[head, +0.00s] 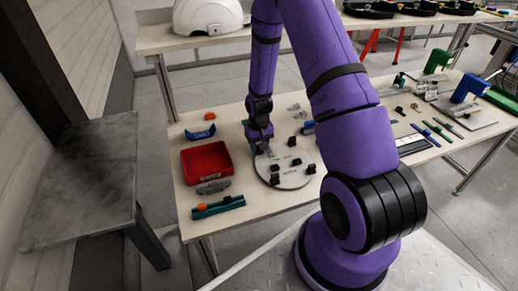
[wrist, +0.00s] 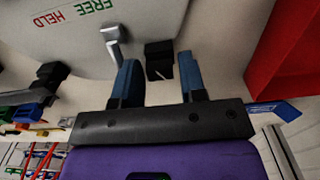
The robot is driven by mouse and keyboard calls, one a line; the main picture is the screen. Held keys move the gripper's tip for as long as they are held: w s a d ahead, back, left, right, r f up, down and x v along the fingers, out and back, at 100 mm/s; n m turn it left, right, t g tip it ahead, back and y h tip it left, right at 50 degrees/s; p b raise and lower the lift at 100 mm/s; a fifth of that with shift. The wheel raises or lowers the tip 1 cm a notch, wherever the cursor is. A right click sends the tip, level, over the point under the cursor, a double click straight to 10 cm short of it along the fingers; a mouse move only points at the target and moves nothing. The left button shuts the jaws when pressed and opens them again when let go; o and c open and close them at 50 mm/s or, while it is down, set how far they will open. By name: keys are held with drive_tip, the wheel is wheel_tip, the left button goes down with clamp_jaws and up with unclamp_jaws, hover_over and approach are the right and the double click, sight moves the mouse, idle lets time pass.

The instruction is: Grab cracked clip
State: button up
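A black clip with a thin pale line like a crack (wrist: 159,56) shows in the wrist view, between the two blue fingers of my gripper (wrist: 160,72). A gap shows between the clip and the right finger; the left finger is close to it, and I cannot tell if they touch. My gripper is open. The clip is near the edge of a pale round plate (wrist: 95,25) marked FREE and HELD. In the head view my gripper (head: 262,149) is low over the plate's left edge (head: 300,182). Several black clips, including one (head: 275,180), stand on the plate.
A red bin (head: 206,162) stands left of the plate. A grey part (head: 213,187), a teal rail piece (head: 218,207) and a blue part (head: 200,132) lie around it. A pale metal lever (wrist: 113,38) stands close to the left finger.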

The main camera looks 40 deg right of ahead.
drive_tip(key=shift+c, duration=0.2)
drive_tip(key=c, duration=0.6)
drive_tip(key=shift+r, duration=0.1)
drive_tip(key=shift+c, duration=0.2)
